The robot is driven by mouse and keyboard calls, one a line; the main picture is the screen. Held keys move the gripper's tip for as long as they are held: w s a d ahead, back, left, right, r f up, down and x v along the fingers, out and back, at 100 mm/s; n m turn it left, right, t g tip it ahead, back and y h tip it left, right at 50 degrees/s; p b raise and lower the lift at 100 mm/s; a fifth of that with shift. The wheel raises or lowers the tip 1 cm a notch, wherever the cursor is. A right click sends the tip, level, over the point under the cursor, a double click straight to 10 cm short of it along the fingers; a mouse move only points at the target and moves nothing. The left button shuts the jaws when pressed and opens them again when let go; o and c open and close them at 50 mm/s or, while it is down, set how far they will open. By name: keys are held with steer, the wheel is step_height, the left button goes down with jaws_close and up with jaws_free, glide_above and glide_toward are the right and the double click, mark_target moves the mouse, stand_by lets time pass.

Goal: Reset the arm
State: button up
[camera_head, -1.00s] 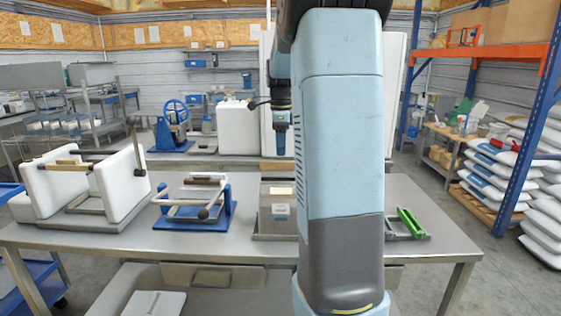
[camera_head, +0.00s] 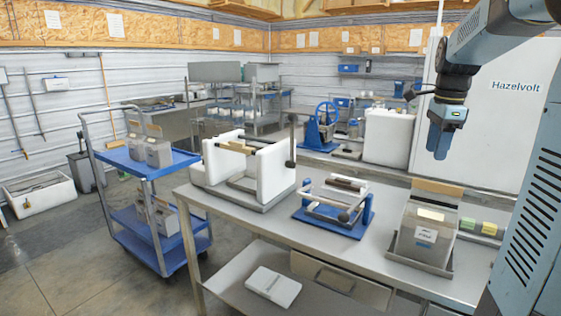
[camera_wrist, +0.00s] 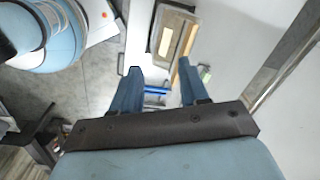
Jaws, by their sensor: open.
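My arm comes in from the right edge of the head view. My gripper (camera_head: 437,153) hangs fingers-down in the air above the right part of the steel table (camera_head: 370,262). In the wrist view my gripper (camera_wrist: 158,70) has its two blue fingers apart, with nothing between them.
A white-sided frame (camera_head: 275,175) and a blue stand with rollers (camera_head: 335,208) are on the table. A blue cart (camera_head: 145,165) with bins stands left. Small yellow and green blocks (camera_head: 478,226) sit right of the bin. Floor at lower left is clear.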

steer(key=s+a+f+n+t, duration=0.2)
steer(key=s+a+f+n, duration=0.1)
steer(key=s+a+n, duration=0.5)
steer(key=s+a+f+n+t, duration=0.2)
steer(key=s+a+n, duration=0.6)
steer(key=s+n, duration=0.4)
steer(key=shift+s+a+f+t, duration=0.15)
steer(key=shift+s+f+t, duration=0.15)
steer(key=shift+s+f, duration=0.35)
